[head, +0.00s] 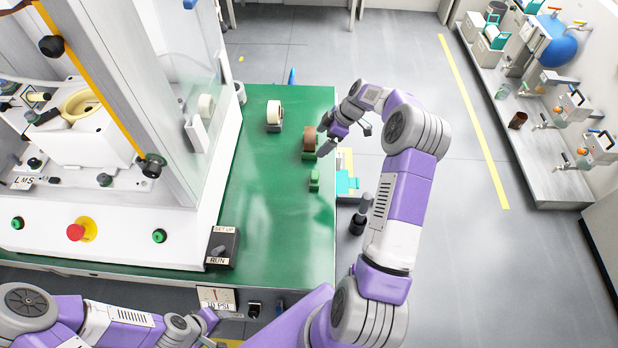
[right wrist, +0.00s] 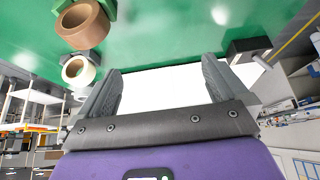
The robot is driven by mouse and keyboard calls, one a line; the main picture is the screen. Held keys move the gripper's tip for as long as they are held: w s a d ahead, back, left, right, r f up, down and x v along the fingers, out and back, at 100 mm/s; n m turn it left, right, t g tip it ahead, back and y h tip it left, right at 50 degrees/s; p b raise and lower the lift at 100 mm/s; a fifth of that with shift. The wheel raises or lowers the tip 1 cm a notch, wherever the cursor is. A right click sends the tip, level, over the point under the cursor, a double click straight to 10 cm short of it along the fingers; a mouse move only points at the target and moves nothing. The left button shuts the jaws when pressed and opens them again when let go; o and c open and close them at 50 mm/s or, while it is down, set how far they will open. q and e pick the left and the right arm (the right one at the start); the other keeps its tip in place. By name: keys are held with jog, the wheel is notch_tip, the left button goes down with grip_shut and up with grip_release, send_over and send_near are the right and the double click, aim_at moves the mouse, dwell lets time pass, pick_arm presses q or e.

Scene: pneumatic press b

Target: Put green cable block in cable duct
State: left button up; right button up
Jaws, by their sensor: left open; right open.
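A small green block (head: 315,181) stands upright on the green table near its right edge. It is apart from both grippers. My right gripper (head: 327,143) is above the table's right edge, beside a brown tape roll and beyond the block. Its two fingers (right wrist: 160,88) are spread and nothing is between them in the right wrist view. My left gripper (head: 210,329) is low at the bottom of the head view, in front of the table, open and partly cut off by the frame. I cannot make out a cable duct for certain in either view.
A black switch box (head: 221,247) is at the front left, beside the white press (head: 110,232). The table (head: 270,230) is clear between.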

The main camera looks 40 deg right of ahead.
jog(key=b, duration=1.3)
send_near(315, 174)
jog(key=x, duration=0.4)
jog(key=shift+w+d+f, duration=0.1)
jog(key=shift+w+f, duration=0.1)
jog(key=shift+w, duration=0.15)
jog(key=x, duration=0.2)
jog(key=b+x, duration=0.1)
jog(key=x, duration=0.2)
jog(key=b+x, duration=0.1)
jog(key=x, duration=0.1)
jog(key=shift+s+a+f, duration=0.15)
jog(key=shift+a+f, duration=0.1)
jog(key=shift+f, duration=0.05)
jog(key=shift+r, duration=0.15)
jog(key=c, duration=1.1)
